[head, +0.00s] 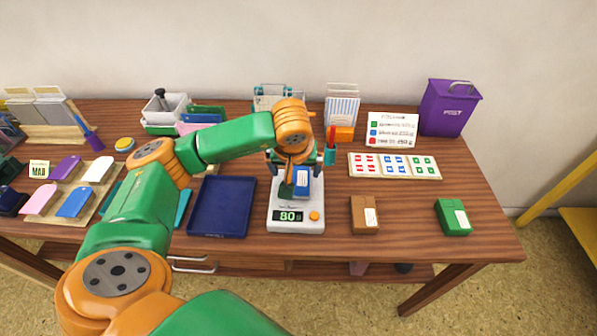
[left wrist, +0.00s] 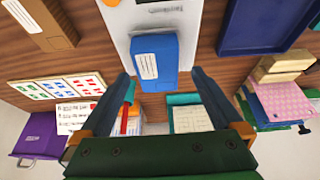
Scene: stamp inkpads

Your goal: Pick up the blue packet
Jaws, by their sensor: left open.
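The blue packet (head: 301,184) with a white label lies on the white scale (head: 297,220), whose display reads 80. My left gripper (head: 292,178) is above the scale and partly hides the packet. In the left wrist view the packet (left wrist: 155,62) shows between and just beyond the tips of the two open fingers of the gripper (left wrist: 160,76). The fingers stand apart on either side of it, with a gap at each side. The jaws hold nothing. My right gripper is not in view.
A dark blue tray (head: 222,207) lies left of the scale. A brown packet (head: 364,215) and a green packet (head: 453,217) lie to the right. Behind are a stamp card (head: 394,165), a price sign (head: 391,129) and a purple post box (head: 448,107). Bare table lies between the packets.

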